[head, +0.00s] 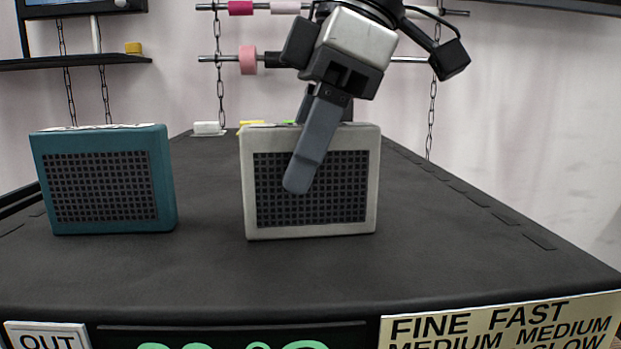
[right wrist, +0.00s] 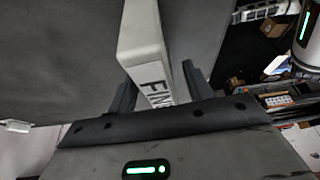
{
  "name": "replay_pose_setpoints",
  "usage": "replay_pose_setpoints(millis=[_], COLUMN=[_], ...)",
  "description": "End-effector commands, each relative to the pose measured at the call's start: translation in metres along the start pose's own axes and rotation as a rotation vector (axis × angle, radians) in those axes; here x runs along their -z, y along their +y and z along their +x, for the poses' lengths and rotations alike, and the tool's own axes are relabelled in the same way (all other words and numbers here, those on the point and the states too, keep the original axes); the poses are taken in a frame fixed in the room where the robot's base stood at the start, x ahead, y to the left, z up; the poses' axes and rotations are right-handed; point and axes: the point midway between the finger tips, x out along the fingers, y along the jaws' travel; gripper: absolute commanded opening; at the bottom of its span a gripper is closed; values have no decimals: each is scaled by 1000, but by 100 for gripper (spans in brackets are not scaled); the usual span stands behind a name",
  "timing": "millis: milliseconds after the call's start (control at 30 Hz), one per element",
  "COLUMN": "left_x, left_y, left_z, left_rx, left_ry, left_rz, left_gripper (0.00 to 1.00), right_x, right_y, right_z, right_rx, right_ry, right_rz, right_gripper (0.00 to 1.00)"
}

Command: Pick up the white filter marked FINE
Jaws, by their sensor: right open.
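The white filter (head: 368,182) stands upright on the dark machine top, its black mesh face toward the head camera. In the right wrist view, the word FINE shows on the narrow edge of the white filter (right wrist: 143,45). My right gripper (head: 318,140) comes down over the filter from above. One finger hangs in front of the mesh; the other is mostly hidden behind the filter. In the right wrist view my right gripper (right wrist: 158,88) is open, with a finger on each side of the filter. I cannot tell whether either finger touches it. My left gripper is not in view.
A teal filter (head: 166,180) stands to the left on the same dark top (head: 440,250), with a clear gap between. Small white (head: 208,128) and yellow pieces lie behind. A rail with pink rolls (head: 247,60) hangs at the back. The right side of the top is free.

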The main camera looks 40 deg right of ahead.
Motion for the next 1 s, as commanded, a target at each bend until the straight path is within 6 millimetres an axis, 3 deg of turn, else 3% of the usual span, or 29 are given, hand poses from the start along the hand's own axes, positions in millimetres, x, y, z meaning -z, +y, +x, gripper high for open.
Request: replay_pose_setpoints(millis=[533,567,733,1000], left_x=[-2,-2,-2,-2], left_y=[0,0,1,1], left_z=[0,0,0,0], left_rx=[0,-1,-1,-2], left_ry=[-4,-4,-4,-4], left_rz=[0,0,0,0], left_gripper=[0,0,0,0], right_x=[-2,-2,-2,-1], right_y=[0,0,0,0], right_z=[4,4,4,3], right_rx=[0,0,0,-1], right_ry=[0,0,0,0], right_rz=[0,0,0,0], right_gripper=[51,48,1,1])
